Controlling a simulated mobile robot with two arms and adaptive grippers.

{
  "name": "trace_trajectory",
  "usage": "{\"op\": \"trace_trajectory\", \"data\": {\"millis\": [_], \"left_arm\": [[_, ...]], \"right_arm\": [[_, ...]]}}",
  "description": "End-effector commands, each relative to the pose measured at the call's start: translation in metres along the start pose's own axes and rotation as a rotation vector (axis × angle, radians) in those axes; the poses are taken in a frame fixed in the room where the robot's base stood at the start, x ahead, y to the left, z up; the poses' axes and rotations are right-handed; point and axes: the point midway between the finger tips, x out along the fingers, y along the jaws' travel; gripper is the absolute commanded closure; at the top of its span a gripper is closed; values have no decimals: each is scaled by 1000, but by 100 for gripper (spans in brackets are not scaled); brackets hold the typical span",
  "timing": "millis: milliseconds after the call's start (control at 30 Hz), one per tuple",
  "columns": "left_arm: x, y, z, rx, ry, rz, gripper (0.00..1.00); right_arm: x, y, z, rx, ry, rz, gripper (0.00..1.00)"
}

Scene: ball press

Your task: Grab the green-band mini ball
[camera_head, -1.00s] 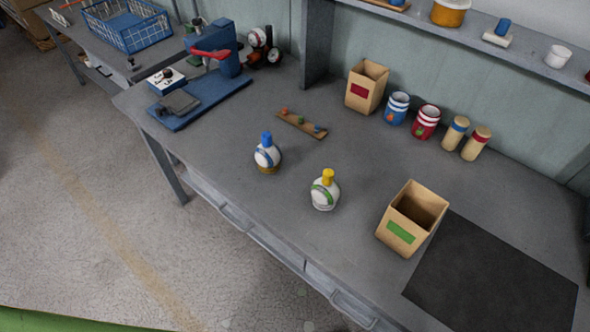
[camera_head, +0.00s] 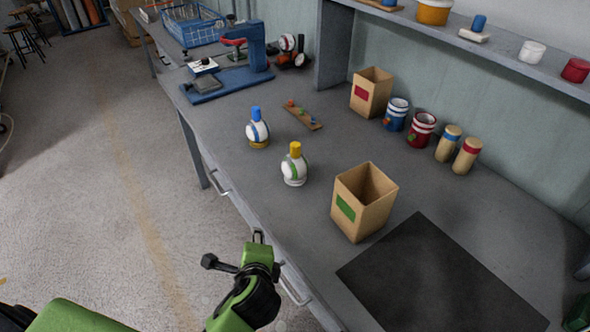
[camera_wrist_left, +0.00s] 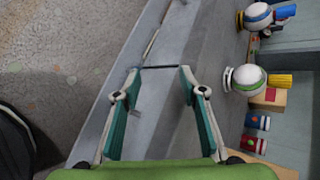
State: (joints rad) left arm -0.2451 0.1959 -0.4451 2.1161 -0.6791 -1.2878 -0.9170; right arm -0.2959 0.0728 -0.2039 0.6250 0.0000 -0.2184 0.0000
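The green-band mini ball (camera_head: 295,170) is white with a yellow cap and stands upright on the grey workbench (camera_head: 268,197). It also shows in the left wrist view (camera_wrist_left: 246,78), to the right of the fingers. The blue-band mini ball (camera_head: 258,132), with a blue cap, stands behind and left of it; it shows at the top right of the wrist view (camera_wrist_left: 257,16). My left gripper (camera_wrist_left: 159,70) is open and empty, near the bench's front edge, apart from the ball. In the head view the left gripper (camera_head: 236,263) is below the ball. My right gripper is not visible.
An open box with a green label (camera_head: 343,208) stands right of the green-band ball, beside a dark mat (camera_head: 440,275). A red-label box (camera_head: 371,93), cups and cylinders stand at the back. A small peg board (camera_head: 302,116) and a blue press (camera_head: 228,82) are farther left.

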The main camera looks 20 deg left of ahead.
Motion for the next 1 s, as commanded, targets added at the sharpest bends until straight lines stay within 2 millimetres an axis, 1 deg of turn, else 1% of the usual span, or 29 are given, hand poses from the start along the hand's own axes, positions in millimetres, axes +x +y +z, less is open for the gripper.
{"op": "trace_trajectory", "data": {"millis": [33, 167, 233, 367, 400, 500, 533, 633, 733, 1000], "left_arm": [[1, -13, -2, 75, -14, -44, 62], [2, -48, -7, 306, -73, -162, 62], [2, -68, -12, 449, -115, -231, 62], [-3, -108, -28, 751, -223, -369, 62], [-5, -121, -34, 850, -266, -413, 62], [-13, -146, -49, 1066, -370, -502, 62], [-15, -152, -52, 1113, -396, -521, 62], [-19, -164, -60, 1216, -456, -560, 62], [-14, -174, -62, 1250, -477, -572, 62], [26, -208, -60, 1247, -475, -570, 62]], "right_arm": [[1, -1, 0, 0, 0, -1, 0], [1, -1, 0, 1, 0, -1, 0], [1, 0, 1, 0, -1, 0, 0], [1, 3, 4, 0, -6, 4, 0], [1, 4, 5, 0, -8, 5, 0], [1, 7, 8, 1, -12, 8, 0], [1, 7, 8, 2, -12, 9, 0], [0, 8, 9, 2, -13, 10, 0], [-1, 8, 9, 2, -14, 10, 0], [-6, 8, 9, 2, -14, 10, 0]]}}
